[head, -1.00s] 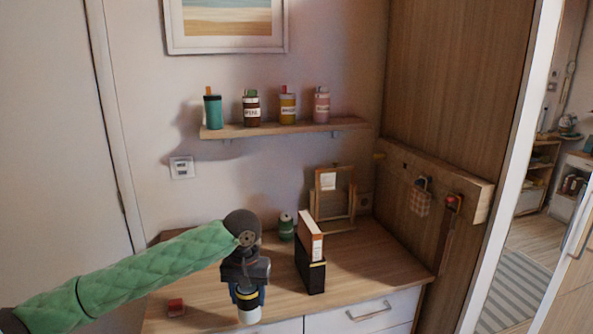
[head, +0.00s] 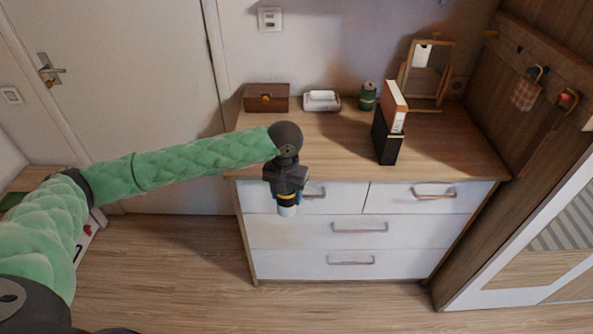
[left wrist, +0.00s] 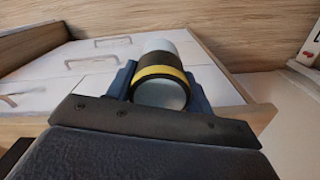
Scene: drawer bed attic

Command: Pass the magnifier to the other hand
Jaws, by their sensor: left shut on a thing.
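The magnifier (left wrist: 160,78) is a short cylinder with a black body, a yellow band and a pale end. In the left wrist view it sits between the dark blue fingers of my left gripper, which is shut on it. In the head view my left gripper (head: 287,195) hangs in front of the dresser's top left drawer, with the magnifier's pale end (head: 287,211) pointing down below the fingers. My right gripper is not in either view.
Hooks line the right wall. The floor (head: 180,260) left of the dresser is clear.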

